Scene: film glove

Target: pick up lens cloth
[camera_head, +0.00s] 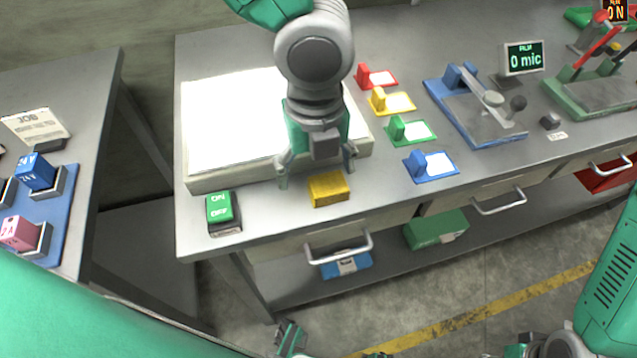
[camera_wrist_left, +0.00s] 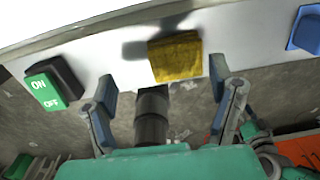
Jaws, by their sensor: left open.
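The lens cloth (camera_head: 328,189) is a small folded yellow cloth lying on the grey bench near its front edge, just in front of the white light panel. My left gripper (camera_head: 317,172) is open and empty above the bench, its two fingers apart, with the cloth just ahead of it and seemingly below. In the left wrist view the cloth (camera_wrist_left: 175,57) shows between and beyond the two fingertips of the gripper (camera_wrist_left: 165,88), nearer the right one. It looks apart from both fingers. My right gripper (camera_head: 290,340) shows partly at the bottom edge, too small to read.
A green ON/OFF switch (camera_head: 219,208) stands left of the cloth. The light panel (camera_head: 228,178) lies behind. Red (camera_head: 377,77), yellow (camera_head: 392,101), green (camera_head: 411,130) and blue (camera_head: 431,165) tagged blocks stand to the right. A drawer handle (camera_head: 338,248) juts out below the bench edge.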

